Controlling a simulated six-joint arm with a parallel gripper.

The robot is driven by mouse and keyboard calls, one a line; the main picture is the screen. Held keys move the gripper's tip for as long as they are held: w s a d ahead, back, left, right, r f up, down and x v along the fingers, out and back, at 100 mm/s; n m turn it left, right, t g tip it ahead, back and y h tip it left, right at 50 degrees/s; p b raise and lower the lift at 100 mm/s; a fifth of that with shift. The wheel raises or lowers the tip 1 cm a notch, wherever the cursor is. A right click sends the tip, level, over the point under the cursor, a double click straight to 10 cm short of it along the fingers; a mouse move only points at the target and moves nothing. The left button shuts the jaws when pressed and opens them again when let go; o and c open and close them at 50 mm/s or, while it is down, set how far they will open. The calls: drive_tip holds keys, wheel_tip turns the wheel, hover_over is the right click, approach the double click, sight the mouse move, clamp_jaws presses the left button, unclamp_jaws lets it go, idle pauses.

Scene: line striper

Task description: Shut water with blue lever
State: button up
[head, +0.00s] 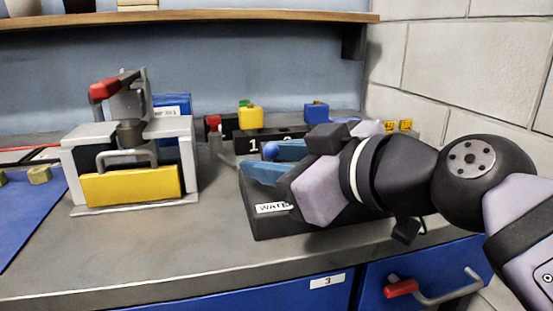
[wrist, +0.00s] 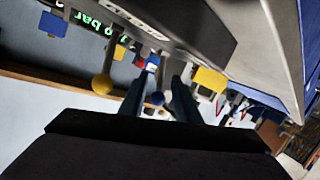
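A dark box with a label reading "WATE…" (head: 255,218) sits on the grey counter, partly hidden by my gripper. A round blue knob (head: 270,150), seemingly the blue lever's end, shows at my gripper's fingers. My gripper (head: 258,160) reaches in from the right over the box, with its two blue fingers apart. In the wrist view, the blue knob (wrist: 157,98) appears in the gap between the fingers of my gripper (wrist: 163,78). I cannot tell whether either finger touches it. The lever's stem is mostly hidden.
A grey fixture with a yellow block (head: 130,186) and a red-tipped handle (head: 104,89) stands left. Behind the box are a red-topped lever (head: 212,122), a yellow cube (head: 250,117) and a blue cube (head: 316,112). A yellow ball (wrist: 101,84) shows in the wrist view. Front counter is clear.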

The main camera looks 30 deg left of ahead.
drive_tip(key=d+b, duration=0.2)
drive_tip(key=b, duration=0.1)
drive_tip(key=shift+s, duration=0.35)
drive_tip(key=shift+b+v, duration=1)
drive_tip(key=shift+b, duration=0.15)
drive_tip(key=shift+r+b+v, duration=0.25)
drive_tip(key=shift+b+v, duration=0.65)
drive_tip(key=shift+v, duration=0.7)
